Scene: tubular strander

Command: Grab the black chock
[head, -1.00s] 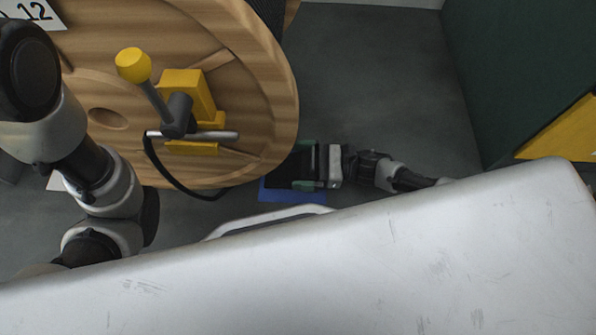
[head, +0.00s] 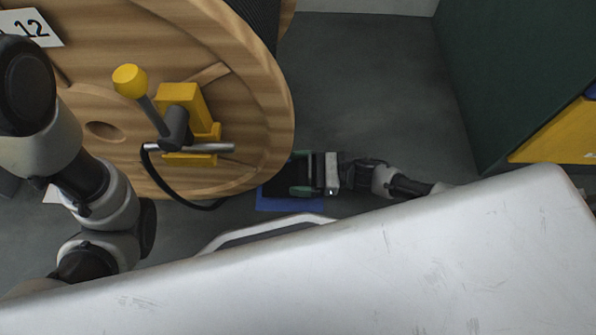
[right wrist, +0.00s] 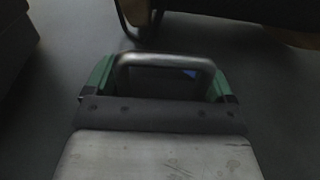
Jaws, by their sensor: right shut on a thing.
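The black chock (head: 276,183) is a dark block low beside the lower right rim of the wooden reel, over a blue patch on the floor. My right gripper (head: 301,173) comes in from the right, and its green-padded fingers are shut on the chock's sides. In the right wrist view the gripper (right wrist: 158,82) has a green finger at each side of a dark arched piece of the chock (right wrist: 163,61). Much of the chock is hidden by the gripper and shadow. My left arm shows at the left of the head view, but its gripper is out of frame.
The large wooden reel (head: 235,120) fills the upper left, with a yellow-knobbed lever (head: 130,80) and a hanging black cable. The blue patch (head: 290,204) lies on the floor. A dark green wall or cabinet (head: 490,70) stands right. Grey floor (head: 370,90) between is clear.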

